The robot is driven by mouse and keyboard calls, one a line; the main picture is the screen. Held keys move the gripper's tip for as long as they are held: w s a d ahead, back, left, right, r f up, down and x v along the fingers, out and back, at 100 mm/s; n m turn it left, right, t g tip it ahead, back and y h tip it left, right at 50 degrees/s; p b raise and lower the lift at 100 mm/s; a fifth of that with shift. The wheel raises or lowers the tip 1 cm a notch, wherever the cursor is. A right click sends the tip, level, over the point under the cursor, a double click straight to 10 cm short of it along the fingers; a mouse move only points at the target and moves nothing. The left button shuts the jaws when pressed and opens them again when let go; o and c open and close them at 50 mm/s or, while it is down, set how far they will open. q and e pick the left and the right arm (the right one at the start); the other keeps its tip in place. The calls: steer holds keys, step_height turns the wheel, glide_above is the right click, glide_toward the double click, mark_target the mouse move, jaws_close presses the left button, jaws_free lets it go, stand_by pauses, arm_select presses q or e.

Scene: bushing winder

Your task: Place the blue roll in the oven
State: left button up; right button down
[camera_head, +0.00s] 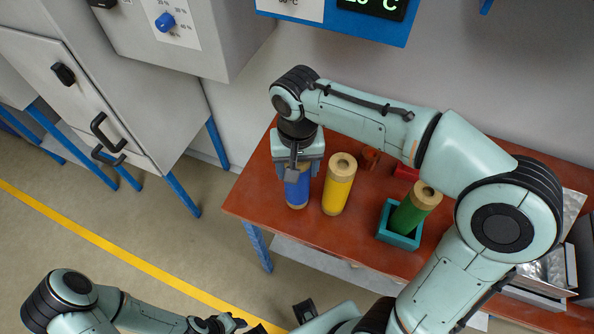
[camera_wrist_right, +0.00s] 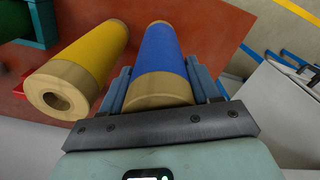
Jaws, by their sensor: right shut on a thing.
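The blue roll (camera_head: 297,188) stands upright near the left end of the red-brown table, with tan ends. My right gripper (camera_head: 297,168) is above it with its fingers around its upper part. In the right wrist view the blue roll (camera_wrist_right: 163,62) sits between the two fingers (camera_wrist_right: 165,92), which are shut on it. A grey cabinet that looks like the oven (camera_head: 85,95) stands at the left, its door shut, with a black handle (camera_head: 104,130). My left gripper (camera_head: 222,323) is at the bottom edge, away from the table; its fingers are unclear.
A yellow roll (camera_head: 338,185) stands close to the right of the blue one. A green roll (camera_head: 415,208) leans in a teal holder (camera_head: 398,238). A grey box with a blue knob (camera_head: 188,35) is at the upper left. The floor left of the table is clear.

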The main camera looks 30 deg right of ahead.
steer(key=shift+f, duration=0.9)
steer(key=shift+f, duration=0.15)
steer(key=shift+c, duration=1.2)
jaws_free()
